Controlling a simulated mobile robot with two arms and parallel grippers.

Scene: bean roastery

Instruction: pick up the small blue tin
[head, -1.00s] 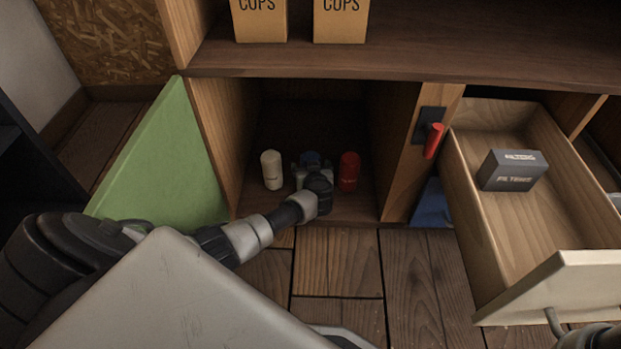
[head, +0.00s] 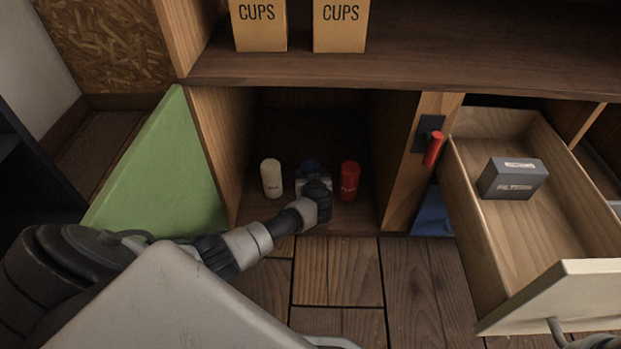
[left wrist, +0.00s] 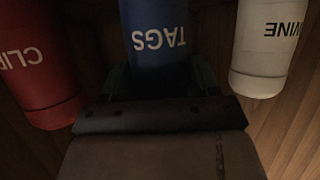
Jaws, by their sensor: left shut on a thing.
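The small blue tin, lettered TAGS (left wrist: 155,40), fills the top middle of the left wrist view. In the head view only its top (head: 311,167) shows inside the low open cupboard, with my arm in front of the rest. My left gripper (head: 314,179) reaches into the cupboard and is shut on the blue tin. In the left wrist view its fingers (left wrist: 158,82) are on both sides of the tin. Whether the tin is clear of the cupboard floor cannot be told.
A white tin (head: 271,179) stands left of the blue tin and a red tin (head: 349,181) right of it, both close. The green door (head: 165,170) is open. At right, an open drawer (head: 545,235) holds a dark filters box (head: 512,178). Two cups boxes (head: 340,25) stand above.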

